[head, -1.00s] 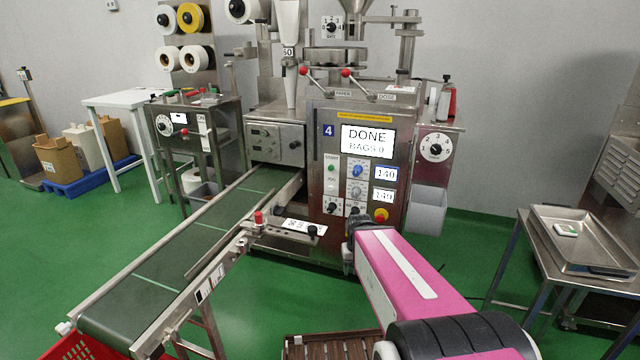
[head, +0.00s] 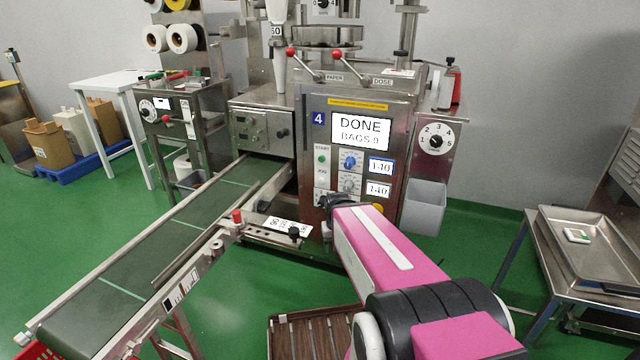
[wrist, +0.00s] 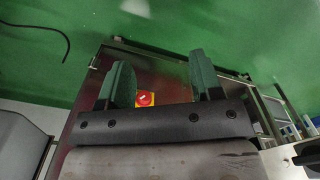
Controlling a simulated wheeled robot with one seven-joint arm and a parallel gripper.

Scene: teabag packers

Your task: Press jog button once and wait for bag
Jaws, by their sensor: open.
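The teabag packer's steel front panel (head: 312,232) stands at centre in the head view. Its display (head: 361,131) reads DONE and a bag count whose digit is unclear. The green start button (head: 322,158) is at the panel's left, with the JOG label (head: 321,171) below it. The jog button itself is too small or covered to make out. My gripper (head: 334,202) is in front of the panel's lower part and hides some controls. In the wrist view my gripper (wrist: 159,62) has its green fingers apart and empty, with the red emergency stop (wrist: 145,98) showing beyond them.
The conveyor (head: 150,255) runs from the machine to the lower left; no bag shows on it. A steel tray (head: 598,262) on a side table holds a small white-green item (head: 577,236). A grey bin (head: 424,205) hangs right of the panel. A slatted wooden surface (head: 300,335) lies below.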

